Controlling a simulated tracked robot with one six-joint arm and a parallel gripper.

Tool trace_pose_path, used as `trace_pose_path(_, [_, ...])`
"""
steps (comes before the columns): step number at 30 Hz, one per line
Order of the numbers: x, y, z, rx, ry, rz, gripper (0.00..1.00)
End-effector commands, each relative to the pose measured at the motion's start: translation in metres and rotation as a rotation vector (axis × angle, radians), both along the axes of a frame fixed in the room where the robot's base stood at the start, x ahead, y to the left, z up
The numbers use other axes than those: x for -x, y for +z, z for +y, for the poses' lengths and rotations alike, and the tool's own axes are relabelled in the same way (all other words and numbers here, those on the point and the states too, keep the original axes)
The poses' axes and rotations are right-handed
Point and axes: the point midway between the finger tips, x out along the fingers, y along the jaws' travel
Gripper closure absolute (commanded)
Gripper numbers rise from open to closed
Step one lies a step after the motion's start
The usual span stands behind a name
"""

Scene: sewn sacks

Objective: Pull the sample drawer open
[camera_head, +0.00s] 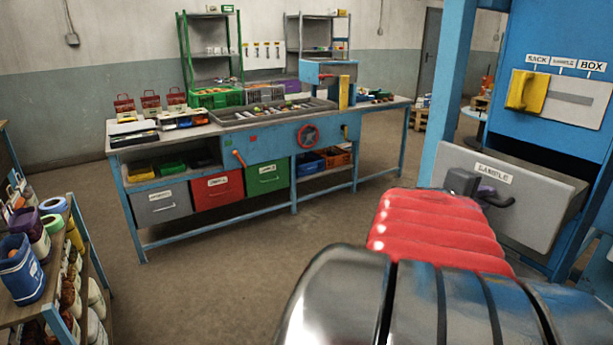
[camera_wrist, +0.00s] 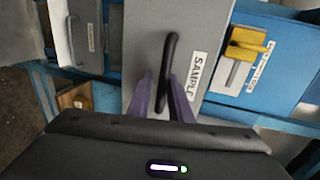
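The sample drawer (camera_head: 522,215) has a grey front with a white SAMPLE label, at the right in the head view, low in a blue cabinet. Its grey front (camera_wrist: 200,28) also shows in the wrist view. A dark bar handle (camera_wrist: 171,50) is fixed to this front. My gripper (camera_wrist: 161,82) has its two purple fingers apart, one on each side of the handle's lower part, and looks open. I cannot tell whether either finger touches the handle. In the head view my gripper (camera_head: 487,191) is at the handle, partly hidden by my red-sleeved arm.
A yellow lever (camera_head: 524,91) with a SACK, SAMPLE, BOX scale is above the drawer. A blue post (camera_head: 455,75) stands left of it. A long workbench (camera_head: 265,210) with coloured bins is across the room. The floor between is clear.

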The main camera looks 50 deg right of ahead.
Motion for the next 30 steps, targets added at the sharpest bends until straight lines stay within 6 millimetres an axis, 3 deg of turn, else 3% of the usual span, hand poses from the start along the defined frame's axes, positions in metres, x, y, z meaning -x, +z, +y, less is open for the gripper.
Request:
trace_pose_path(8, [-0.002, 0.004, 0.007, 0.003, 0.001, -0.001, 0.81])
trace_pose_path(22, [-0.014, 0.014, 0.06, 0.003, 0.002, -0.001, 0.81])
trace_pose_path(30, [-0.015, 0.015, 0.071, 0.001, -0.001, 0.0, 0.81])
